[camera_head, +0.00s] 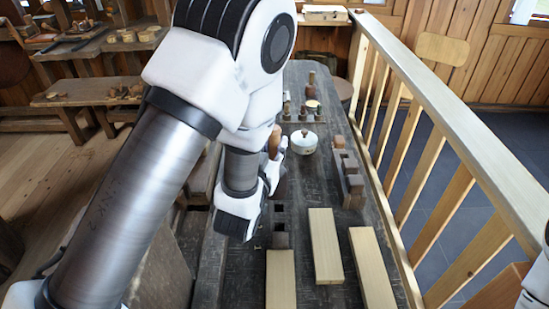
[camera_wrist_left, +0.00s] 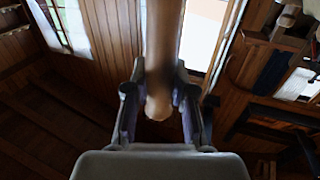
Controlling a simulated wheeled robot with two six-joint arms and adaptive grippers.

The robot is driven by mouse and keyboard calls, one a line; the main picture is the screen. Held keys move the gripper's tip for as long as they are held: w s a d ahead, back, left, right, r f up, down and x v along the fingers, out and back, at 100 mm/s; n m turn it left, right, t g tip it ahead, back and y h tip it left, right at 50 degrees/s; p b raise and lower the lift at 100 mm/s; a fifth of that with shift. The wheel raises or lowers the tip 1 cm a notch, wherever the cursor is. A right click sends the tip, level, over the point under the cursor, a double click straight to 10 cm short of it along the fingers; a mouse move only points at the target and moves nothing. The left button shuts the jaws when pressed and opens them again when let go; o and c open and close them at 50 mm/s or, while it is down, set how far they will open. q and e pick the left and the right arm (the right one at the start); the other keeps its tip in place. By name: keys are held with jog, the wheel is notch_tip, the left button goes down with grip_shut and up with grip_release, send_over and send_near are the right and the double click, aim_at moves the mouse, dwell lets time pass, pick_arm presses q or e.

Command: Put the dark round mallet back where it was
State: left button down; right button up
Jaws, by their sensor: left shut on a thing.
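My left gripper (camera_head: 276,168) is shut on the mallet (camera_head: 274,142), which shows in the head view as a short brown wooden piece above the bench. In the left wrist view the gripper (camera_wrist_left: 160,105) closes on both sides of a brown wooden shaft (camera_wrist_left: 162,45) with a rounded pale end (camera_wrist_left: 158,108). The mallet's dark round head is not clearly seen; my arm hides much of it in the head view. The dark workbench (camera_head: 300,195) has small square holes (camera_head: 280,208) in front of the gripper.
A white lidded pot (camera_head: 304,142) stands just right of the gripper. A dark stepped wooden block (camera_head: 347,180) stands at the bench's right edge. Pale boards (camera_head: 325,245) lie in front. Several small turned pieces (camera_head: 303,112) stand behind. A wooden railing (camera_head: 450,125) runs along the right.

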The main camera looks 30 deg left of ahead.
pick_arm(q)
jog(key=shift+w+r, duration=0.1)
jog(key=shift+r, duration=0.1)
jog(key=w+a+f+p, duration=0.5)
jog(key=w+a, duration=0.3)
jog(key=w, duration=0.4)
jog(key=shift+w+a, duration=0.25)
jog(key=shift+f, duration=0.1)
jog(key=shift+s+f, duration=0.1)
jog(key=shift+f, duration=0.05)
jog(key=c, duration=1)
grip_release()
